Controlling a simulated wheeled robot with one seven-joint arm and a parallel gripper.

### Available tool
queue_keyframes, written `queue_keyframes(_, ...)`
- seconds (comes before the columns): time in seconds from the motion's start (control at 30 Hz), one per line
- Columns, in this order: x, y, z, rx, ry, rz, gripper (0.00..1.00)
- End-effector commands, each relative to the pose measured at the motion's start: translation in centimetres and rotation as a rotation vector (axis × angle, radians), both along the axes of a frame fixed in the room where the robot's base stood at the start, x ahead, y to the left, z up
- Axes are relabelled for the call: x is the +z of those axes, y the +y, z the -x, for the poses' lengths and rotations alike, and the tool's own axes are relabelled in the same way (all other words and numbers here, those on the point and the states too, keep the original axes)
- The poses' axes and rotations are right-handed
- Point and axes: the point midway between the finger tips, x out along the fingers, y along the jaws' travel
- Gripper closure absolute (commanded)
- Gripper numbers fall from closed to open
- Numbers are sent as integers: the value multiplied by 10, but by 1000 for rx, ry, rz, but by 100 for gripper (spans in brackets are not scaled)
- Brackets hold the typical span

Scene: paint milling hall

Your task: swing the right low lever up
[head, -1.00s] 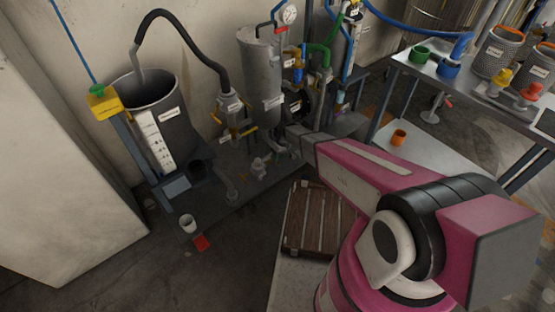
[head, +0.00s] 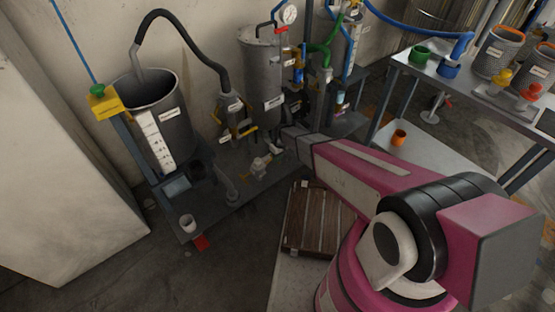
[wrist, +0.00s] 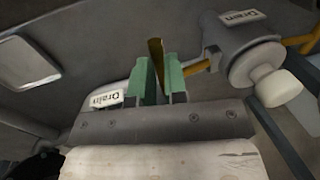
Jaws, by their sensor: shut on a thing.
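In the wrist view, my gripper (wrist: 158,72) has its two green fingers closed around a flat yellow-brown lever (wrist: 155,48), whose end sticks out past the fingertips. The lever's pivot is hidden behind my gripper, so I cannot tell its full angle. A grey valve body (wrist: 238,45) labelled "Drain", with a white round end, is just right of the fingers. A second "Drain" label (wrist: 107,98) shows left of the fingers. In the head view, my arm reaches to the foot of the grey tank (head: 262,75); the fingers and held lever cannot be made out there.
Another yellow bar (wrist: 303,40) is at the right in the wrist view. A wooden slatted pallet (head: 312,222) lies below my arm; a bench (head: 480,95) is right.

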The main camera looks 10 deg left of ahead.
Motion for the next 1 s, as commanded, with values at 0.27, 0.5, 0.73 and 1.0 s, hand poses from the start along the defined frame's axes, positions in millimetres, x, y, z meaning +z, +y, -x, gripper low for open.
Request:
queue_keyframes(0.27, 2, 0, 1, -1, -20, 17, 100)
queue_keyframes(0.5, 2, 0, 1, -1, -20, 16, 61)
queue_keyframes(0.73, 3, 0, 1, -1, -20, 16, 61)
queue_keyframes(1.0, 35, -4, -2, -1, -21, 16, 61)
